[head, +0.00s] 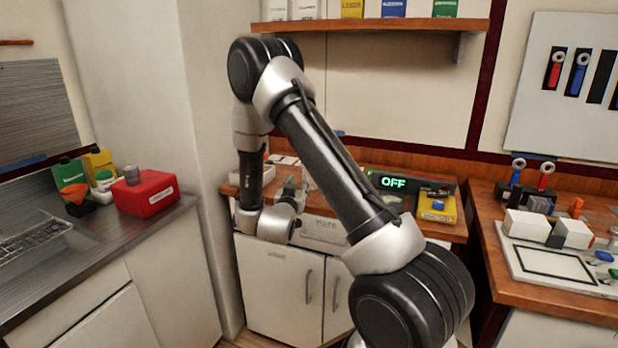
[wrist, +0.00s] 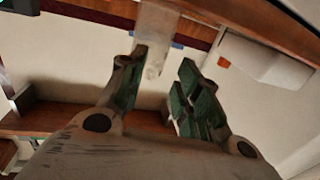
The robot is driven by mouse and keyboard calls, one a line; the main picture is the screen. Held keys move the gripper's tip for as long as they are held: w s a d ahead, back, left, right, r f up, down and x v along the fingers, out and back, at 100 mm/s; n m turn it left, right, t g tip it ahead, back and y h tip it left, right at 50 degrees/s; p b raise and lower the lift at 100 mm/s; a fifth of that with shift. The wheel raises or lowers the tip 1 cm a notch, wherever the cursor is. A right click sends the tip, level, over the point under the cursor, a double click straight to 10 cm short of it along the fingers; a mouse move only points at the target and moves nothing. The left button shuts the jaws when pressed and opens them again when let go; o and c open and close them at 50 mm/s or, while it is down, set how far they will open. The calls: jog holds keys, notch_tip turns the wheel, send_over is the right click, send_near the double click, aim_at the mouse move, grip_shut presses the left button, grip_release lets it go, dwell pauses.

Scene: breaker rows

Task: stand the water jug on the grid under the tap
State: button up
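My gripper (wrist: 164,58) has its two green-padded fingers apart in the wrist view. In the head view it is small and partly hidden, low over the wooden middle bench. A pale upright strip (wrist: 155,38) shows past the fingertips; I cannot tell what it is or that it is touched. A red container (head: 147,193) with a grey cap and white label stands on the left counter, far from my gripper; I cannot tell whether it is the water jug. A dark ribbed grid (head: 35,238) lies in that counter. No tap is clearly visible.
Green and yellow containers (head: 98,163) stand behind the red one. The middle bench holds a unit reading OFF (head: 393,182) and a yellow box (head: 437,208). The right bench carries white blocks (head: 527,226). A shelf (head: 385,25) overhangs the middle bench.

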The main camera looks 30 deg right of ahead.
jog(key=x, duration=0.5)
jog(key=shift+s+d, duration=0.15)
grip_shut()
